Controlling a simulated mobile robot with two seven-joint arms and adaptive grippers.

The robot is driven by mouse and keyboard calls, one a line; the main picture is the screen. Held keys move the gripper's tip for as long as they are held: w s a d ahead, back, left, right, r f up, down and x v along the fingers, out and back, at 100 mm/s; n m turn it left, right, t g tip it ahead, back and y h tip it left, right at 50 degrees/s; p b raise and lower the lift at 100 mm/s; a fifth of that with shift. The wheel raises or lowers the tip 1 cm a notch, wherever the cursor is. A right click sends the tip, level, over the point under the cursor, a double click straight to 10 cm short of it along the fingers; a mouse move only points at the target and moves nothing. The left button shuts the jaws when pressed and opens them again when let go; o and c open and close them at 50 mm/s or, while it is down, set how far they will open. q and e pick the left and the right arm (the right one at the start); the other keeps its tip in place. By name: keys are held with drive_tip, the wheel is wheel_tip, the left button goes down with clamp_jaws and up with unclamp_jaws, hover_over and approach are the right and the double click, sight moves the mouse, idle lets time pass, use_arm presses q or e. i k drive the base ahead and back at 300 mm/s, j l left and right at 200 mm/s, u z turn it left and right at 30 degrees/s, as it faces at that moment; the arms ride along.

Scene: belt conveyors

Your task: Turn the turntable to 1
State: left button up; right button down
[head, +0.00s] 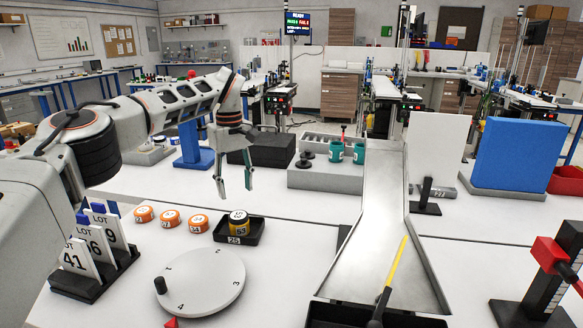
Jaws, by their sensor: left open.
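The turntable (212,290) is a round white disc lying flat at the front left of the table. It has small dark numerals near its rim; the 4 is at the front and the 3 at the right. A short black knob (160,285) stands up at its left edge. A red pointer (170,323) sits at the disc's front edge, nearest the 4, partly cut off by the picture's bottom. My left gripper (234,188) is open and empty, fingers pointing down, above and behind the turntable, apart from the knob. My right gripper is not in view.
Behind the turntable are several orange-and-white pucks (169,217) and a black tray (224,236) holding a dark can (239,222). A rack of LOT cards (92,288) stands to the left. A metal chute (372,240) runs to the right. Bare white table lies between turntable and chute.

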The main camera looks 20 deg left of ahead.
sight(202, 282)
drive_tip(key=k, duration=1.5)
